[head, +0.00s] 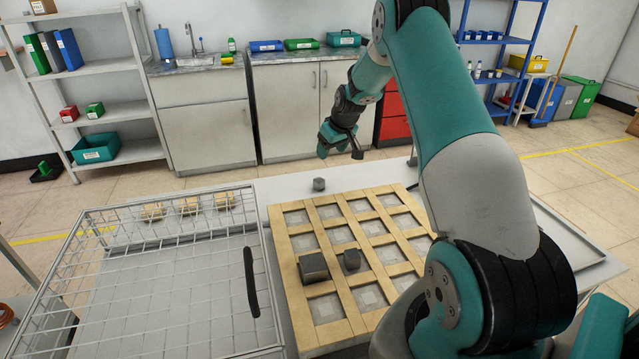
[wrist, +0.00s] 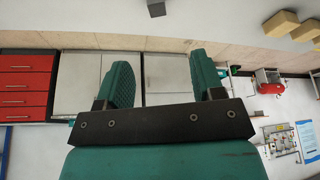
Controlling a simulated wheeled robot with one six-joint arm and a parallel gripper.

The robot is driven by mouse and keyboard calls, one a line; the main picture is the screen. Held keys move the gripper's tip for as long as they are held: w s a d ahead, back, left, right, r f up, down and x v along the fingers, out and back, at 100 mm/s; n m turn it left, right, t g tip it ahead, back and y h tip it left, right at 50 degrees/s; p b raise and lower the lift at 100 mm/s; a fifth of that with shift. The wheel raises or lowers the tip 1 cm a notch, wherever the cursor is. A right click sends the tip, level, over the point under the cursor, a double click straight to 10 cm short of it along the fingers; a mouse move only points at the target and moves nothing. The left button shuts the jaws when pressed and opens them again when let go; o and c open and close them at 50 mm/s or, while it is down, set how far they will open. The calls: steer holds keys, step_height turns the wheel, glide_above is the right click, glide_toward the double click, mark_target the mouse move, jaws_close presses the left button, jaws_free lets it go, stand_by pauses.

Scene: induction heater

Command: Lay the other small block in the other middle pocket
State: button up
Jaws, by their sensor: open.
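One small dark grey block (head: 319,184) stands on the light table just beyond the far edge of the wooden pocket tray (head: 286,262). A dark block also shows at the top edge of the wrist view (wrist: 156,8), partly cut off. Another small dark block (head: 351,260) sits in a middle pocket of the tray, beside a larger dark block (head: 313,267) to its left. The other pockets that I can see are empty. My gripper (head: 338,148) is above and beyond the lone block, not touching it. In the wrist view its fingers (wrist: 160,78) are apart with nothing between them.
A wire cage with a black handle (head: 251,282) stands left of the tray; tan blocks (head: 189,206) lie at its far end. A grey flat tray (head: 570,232) lies to the right. My arm hides part of the tray's right side.

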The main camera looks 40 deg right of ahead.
steer(key=b, duration=0.5)
glide_above(319, 180)
steer(key=s, duration=0.3)
steer(key=f, duration=0.9)
steer(key=shift+a, duration=0.35)
steer(key=shift+d+b+x, duration=0.15)
steer(key=shift+b+x, duration=0.8)
steer(key=shift+x, duration=0.65)
steer(key=shift+d+b+x, duration=0.2)
steer(key=shift+b+x, duration=0.75)
steer(key=shift+x, duration=0.65)
steer(key=shift+w+r, duration=0.15)
steer(key=c, duration=1)
steer(key=shift+r, duration=0.1)
jaws_close()
steer(key=shift+r, duration=0.1)
